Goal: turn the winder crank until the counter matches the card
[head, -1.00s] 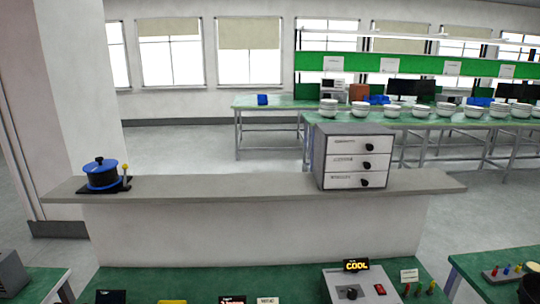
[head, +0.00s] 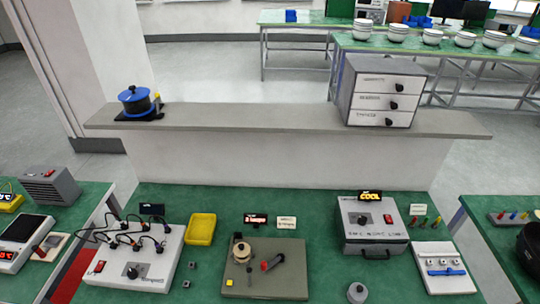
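The winder (head: 265,268) is a grey-brown board on the green bench, with a pale spool (head: 242,252) on its left part. Its crank (head: 272,262) has a dark arm and a red part, and lies to the right of the spool. A small yellow square sits at the board's left edge. Behind the board stands a black counter display (head: 256,219) with glowing red characters too small to read surely. Beside it on the right is a white card (head: 286,222) with print I cannot read. Neither of my grippers is in view.
Left of the winder are a white box with black leads (head: 138,262) and a yellow tray (head: 201,229). Right are a grey box under a "COOL" sign (head: 372,226) and a white panel (head: 443,268). A ledge behind holds a blue-black pot (head: 135,100) and drawers (head: 380,92).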

